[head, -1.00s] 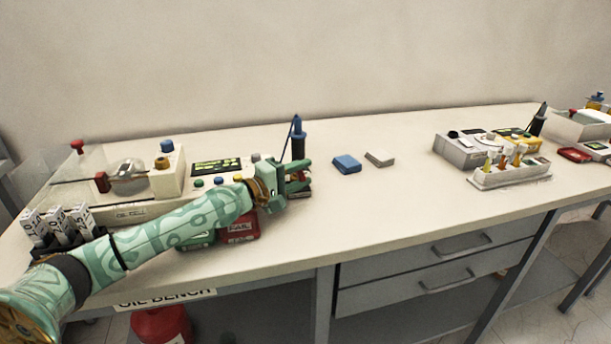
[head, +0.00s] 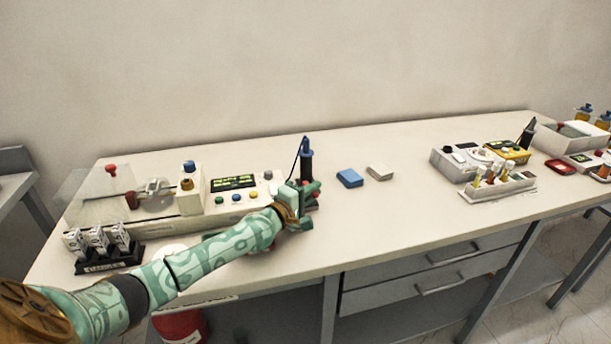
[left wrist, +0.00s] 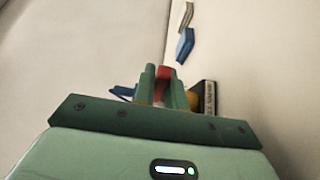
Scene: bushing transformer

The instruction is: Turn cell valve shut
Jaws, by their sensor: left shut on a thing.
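My left gripper (head: 307,197) is at the right end of the oil test set (head: 222,200), just in front of a blue-and-black probe (head: 306,160). In the left wrist view, its two green fingers (left wrist: 164,84) are closed around a small red piece (left wrist: 163,72). I cannot tell whether this is the cell valve, as the fingers hide most of it. The test set has a clear-covered cell (head: 150,193) at its left, a red knob (head: 112,168) and a blue-topped brass fitting (head: 188,182). My right gripper is not in view.
A blue block (head: 349,178) and a grey block (head: 380,172) lie right of the gripper. A black rack (head: 110,259) of white packs stands at the front left. Another instrument (head: 463,160) and a bottle tray (head: 497,187) are farther right. The bench middle is clear.

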